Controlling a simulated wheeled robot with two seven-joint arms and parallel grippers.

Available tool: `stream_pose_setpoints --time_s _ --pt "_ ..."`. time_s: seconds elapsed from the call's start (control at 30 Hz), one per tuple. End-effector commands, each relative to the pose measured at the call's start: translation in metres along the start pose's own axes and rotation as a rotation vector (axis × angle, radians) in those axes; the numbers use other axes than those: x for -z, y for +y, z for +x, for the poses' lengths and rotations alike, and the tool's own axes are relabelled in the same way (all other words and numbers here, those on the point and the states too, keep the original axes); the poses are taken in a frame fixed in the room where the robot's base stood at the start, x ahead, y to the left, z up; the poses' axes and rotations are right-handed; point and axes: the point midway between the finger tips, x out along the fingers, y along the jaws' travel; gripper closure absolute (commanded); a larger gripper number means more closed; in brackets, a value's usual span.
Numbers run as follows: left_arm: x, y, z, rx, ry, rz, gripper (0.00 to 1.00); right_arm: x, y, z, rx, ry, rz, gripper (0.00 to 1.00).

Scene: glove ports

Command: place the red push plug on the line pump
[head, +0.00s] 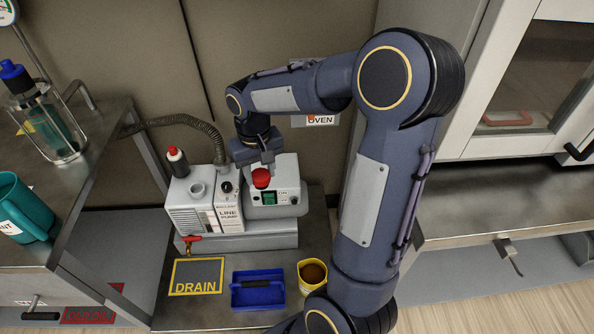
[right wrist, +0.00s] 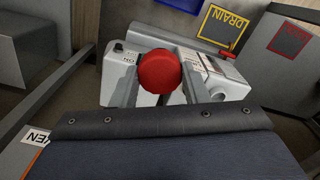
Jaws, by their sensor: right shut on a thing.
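The red push plug (head: 261,178) is in my right gripper (head: 259,168), in front of the white motor box in the head view. In the right wrist view the round red plug (right wrist: 158,71) sits between the two grey fingers (right wrist: 158,92). The line pump (head: 207,211) is a white and grey unit with a "LINE PUMP" label. It has a round open port (head: 197,189) on top, to the left of the plug. Whether the plug touches the pump I cannot tell. My left gripper is out of view.
In front are the yellow-framed DRAIN panel (head: 197,276), a blue tray (head: 235,296) and a yellow cup (head: 304,285). An OVEN sign (head: 318,121) is at the back right.

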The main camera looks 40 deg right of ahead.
Motion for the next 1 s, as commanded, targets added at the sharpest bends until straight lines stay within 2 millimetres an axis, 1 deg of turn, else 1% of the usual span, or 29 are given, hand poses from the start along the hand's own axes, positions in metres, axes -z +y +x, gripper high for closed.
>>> stream_pose_setpoints --time_s 0.07,0.17,0.43,0.5,0.6,0.7,0.87,0.97,1.0 --pt "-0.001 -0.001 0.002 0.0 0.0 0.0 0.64 0.006 0.005 0.004 0.001 -0.001 -0.001 0.81" --pt "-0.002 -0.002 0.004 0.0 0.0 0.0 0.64 0.022 0.016 0.014 0.001 -0.002 0.001 0.81" --pt "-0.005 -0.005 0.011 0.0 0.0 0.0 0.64 0.079 0.053 0.045 0.0 -0.001 0.001 0.81" --pt "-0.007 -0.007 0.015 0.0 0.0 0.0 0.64 0.087 0.058 0.061 0.001 -0.004 -0.001 0.81" --pt "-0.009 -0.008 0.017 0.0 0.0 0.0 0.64 0.099 0.064 0.076 0.001 -0.001 -0.002 0.81" --pt "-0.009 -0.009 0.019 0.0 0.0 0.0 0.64 0.106 0.069 0.085 0.001 0.0 -0.003 0.81" --pt "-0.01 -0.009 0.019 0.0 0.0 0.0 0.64 0.111 0.072 0.092 0.001 0.0 -0.004 0.81" --pt "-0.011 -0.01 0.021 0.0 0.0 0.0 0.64 0.116 0.076 0.101 0.001 -0.001 -0.002 0.81" --pt "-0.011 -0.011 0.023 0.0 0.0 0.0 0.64 0.116 0.076 0.107 0.001 -0.003 -0.003 0.81"
